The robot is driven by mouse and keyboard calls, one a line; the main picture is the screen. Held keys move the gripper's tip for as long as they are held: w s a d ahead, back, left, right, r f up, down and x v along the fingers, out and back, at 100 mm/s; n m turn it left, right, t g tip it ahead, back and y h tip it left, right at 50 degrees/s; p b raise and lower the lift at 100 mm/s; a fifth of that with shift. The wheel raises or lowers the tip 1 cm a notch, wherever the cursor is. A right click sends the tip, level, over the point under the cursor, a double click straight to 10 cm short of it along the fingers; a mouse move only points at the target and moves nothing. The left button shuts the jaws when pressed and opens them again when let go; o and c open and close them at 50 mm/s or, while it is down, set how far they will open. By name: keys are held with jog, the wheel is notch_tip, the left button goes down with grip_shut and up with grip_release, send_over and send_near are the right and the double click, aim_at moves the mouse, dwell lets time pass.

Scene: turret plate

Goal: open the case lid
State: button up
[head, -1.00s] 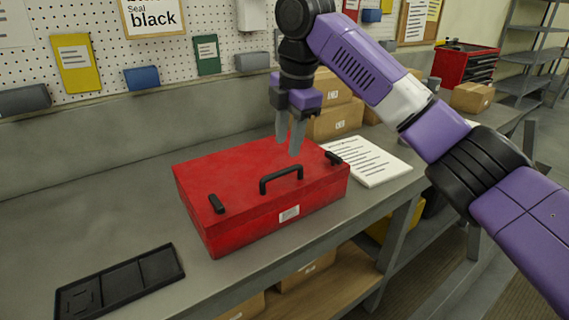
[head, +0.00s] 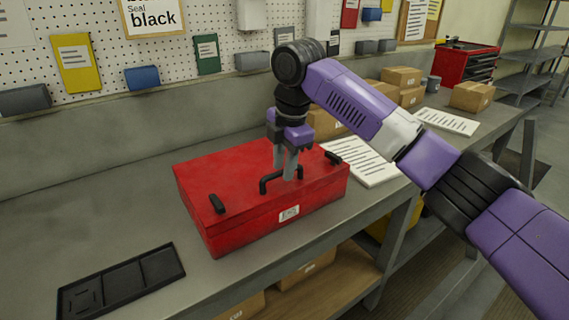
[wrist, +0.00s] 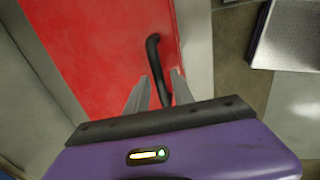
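The red case (head: 235,185) stands shut on the bench, its lid flat and level; it also fills much of the wrist view (wrist: 95,45). A black handle (head: 265,186) is near the lid's front edge, and it shows in the wrist view (wrist: 152,45). Two black latches sit at the front, one on the left (head: 217,204) and one on the right (head: 333,158). My gripper (head: 284,172) points down at the handle with its fingers apart. In the wrist view, the handle runs between the fingertips (wrist: 161,76), with small gaps visible. Contact cannot be told.
A black compartment tray (head: 122,283) lies on the bench at the front left. White printed sheets (head: 362,162) lie right of the case. Cardboard boxes (head: 402,76) stand behind. A pegboard wall is at the back. The bench left of the case is clear.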

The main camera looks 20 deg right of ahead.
grip_shut()
dwell(1.2)
